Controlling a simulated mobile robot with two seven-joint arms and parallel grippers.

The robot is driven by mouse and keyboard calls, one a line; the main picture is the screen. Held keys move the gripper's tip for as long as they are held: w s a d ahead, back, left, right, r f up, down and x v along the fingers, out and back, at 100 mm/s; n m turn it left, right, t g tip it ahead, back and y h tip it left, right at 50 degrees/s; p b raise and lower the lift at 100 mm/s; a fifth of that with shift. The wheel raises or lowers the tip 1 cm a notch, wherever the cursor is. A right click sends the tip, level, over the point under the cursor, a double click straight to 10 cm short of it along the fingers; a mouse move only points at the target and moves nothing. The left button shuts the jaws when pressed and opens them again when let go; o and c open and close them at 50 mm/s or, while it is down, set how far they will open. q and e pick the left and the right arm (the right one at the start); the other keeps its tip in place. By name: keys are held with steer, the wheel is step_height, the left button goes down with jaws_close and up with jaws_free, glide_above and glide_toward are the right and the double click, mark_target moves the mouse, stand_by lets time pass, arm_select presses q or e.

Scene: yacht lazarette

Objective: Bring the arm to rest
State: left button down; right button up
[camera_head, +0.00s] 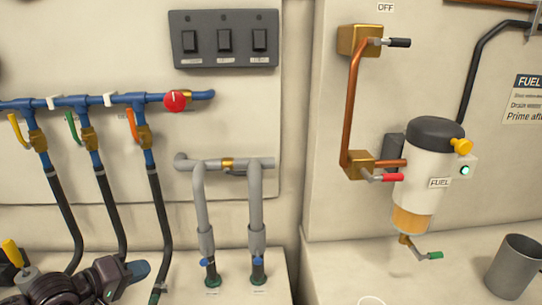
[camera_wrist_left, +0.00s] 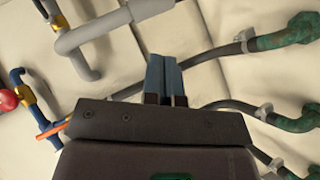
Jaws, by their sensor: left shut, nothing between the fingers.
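My left gripper (camera_head: 138,270) is low at the left of the head view, its dark wrist coming in from the bottom left corner. Its blue-grey fingers also show in the left wrist view (camera_wrist_left: 164,76), closed together with nothing between them. In the head view it is in front of the lower ends of the black hoses (camera_head: 115,215) and left of the grey pipes (camera_head: 202,205). I cannot tell its exact distance from the hoses. My right gripper is not in view.
A blue manifold (camera_head: 70,103) with coloured levers and a red knob (camera_head: 175,101) is on the wall. A switch panel (camera_head: 224,40) is above. At right are a fuel filter (camera_head: 428,175), copper pipe (camera_head: 352,100) and grey mug (camera_head: 514,268). The ledge between is mostly clear.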

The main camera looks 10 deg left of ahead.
arm_select(q)
steer(key=s+d+r+n+t+y, duration=0.1)
steer(key=s+r+n+t+y, duration=0.2)
steer(key=n, duration=1)
steer(key=s+d+r+n+t+y, duration=0.1)
steer(key=r+n+t+y, duration=0.15)
steer(key=n+t, duration=0.75)
steer(key=s+a+f+n+g+y, duration=0.2)
steer(key=s+f+n+g+y, duration=0.4)
steer(key=n, duration=0.9)
steer(key=s+a+f+n+g+y, duration=0.2)
steer(key=s+f+n+g, duration=0.2)
steer(key=n+g, duration=0.85)
steer(key=s+d+f+n+g+h, duration=0.4)
steer(key=s+d+f+n+h, duration=0.3)
steer(key=s+d+n, duration=0.5)
steer(key=w+a+f+t, duration=0.1)
steer(key=w+f+t, duration=0.7)
steer(key=w+f, duration=0.1)
steer(key=shift+w+f, duration=0.15)
steer(key=shift+f, duration=0.5)
steer(key=shift+a+t, duration=0.1)
steer(key=shift+t, duration=0.15)
